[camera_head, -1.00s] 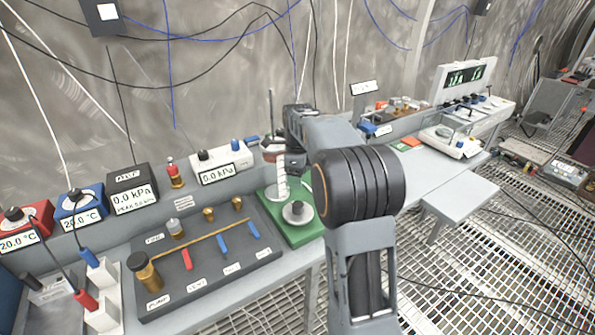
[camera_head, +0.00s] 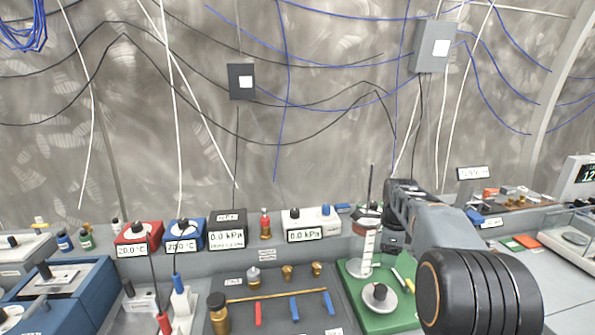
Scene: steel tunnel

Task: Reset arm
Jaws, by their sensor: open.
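My arm rises from the lower right and reaches over the right part of the bench. My gripper (camera_head: 394,242) shows as a small dark shape under the far end of the arm, above the back of a green board (camera_head: 352,312). It is open; its fingertips are small and hard to make out. A clear graduated cylinder (camera_head: 366,250) stands just left of it on the green board. I cannot tell whether the two touch. A round grey disc with a dark knob (camera_head: 380,297) sits at the front of the board.
Left of the green board is a dark panel (camera_head: 280,330) with valves and coloured levers. Behind it stand a black pressure gauge (camera_head: 228,230) and a white pressure gauge (camera_head: 312,222). Red (camera_head: 138,235) and blue (camera_head: 186,233) thermometer boxes stand farther left. A white instrument (camera_head: 578,240) is at the right edge.

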